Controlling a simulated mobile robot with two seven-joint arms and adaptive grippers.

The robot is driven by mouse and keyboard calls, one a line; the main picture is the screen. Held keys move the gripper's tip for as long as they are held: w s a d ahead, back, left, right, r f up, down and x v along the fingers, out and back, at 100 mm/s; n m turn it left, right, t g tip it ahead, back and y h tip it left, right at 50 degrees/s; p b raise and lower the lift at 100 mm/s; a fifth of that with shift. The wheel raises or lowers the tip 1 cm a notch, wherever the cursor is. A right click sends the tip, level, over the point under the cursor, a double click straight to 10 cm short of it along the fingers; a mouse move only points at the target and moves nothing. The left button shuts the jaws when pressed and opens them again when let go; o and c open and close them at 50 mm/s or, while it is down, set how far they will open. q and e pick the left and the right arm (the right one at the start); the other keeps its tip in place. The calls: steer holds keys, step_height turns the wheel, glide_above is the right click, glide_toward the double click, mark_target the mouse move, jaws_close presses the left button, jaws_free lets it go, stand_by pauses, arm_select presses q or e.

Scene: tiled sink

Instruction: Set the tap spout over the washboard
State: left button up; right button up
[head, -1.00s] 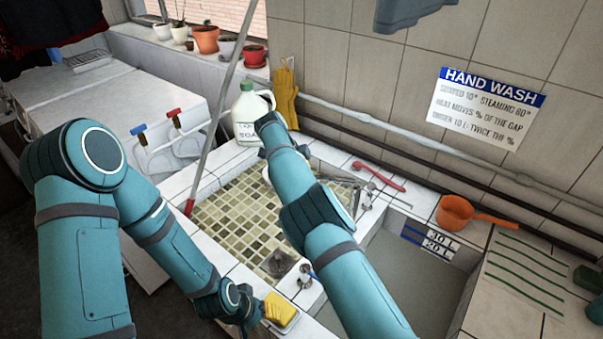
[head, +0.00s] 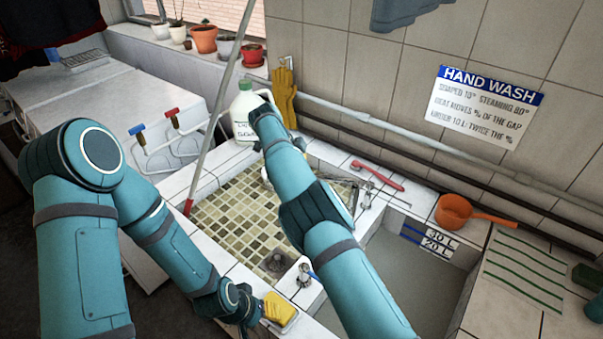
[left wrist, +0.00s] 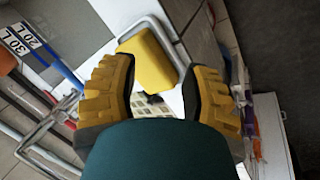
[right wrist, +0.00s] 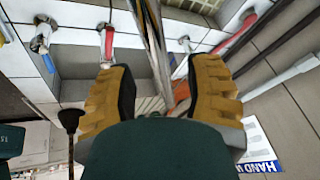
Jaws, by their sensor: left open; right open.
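Thin chrome tap tubing, seemingly the spout (head: 352,181), shows past my right forearm at the back of the basins. In the right wrist view, grey tubing (right wrist: 156,38) runs between the fingers of my right gripper (right wrist: 160,90), which is open; I cannot tell whether they touch it. My left gripper (left wrist: 160,95) is open, close to a yellow sponge (left wrist: 147,58) on the front rim.
A tiled basin (head: 235,215) lies left of my right arm and a grey basin (head: 400,275) right of it. A white jug (head: 246,122), a red brush (head: 379,176), an orange dipper (head: 455,212) and a green-striped white board (head: 520,268) stand around the rim.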

steer(key=shift+v, duration=2.35)
steer(key=shift+s, duration=0.1)
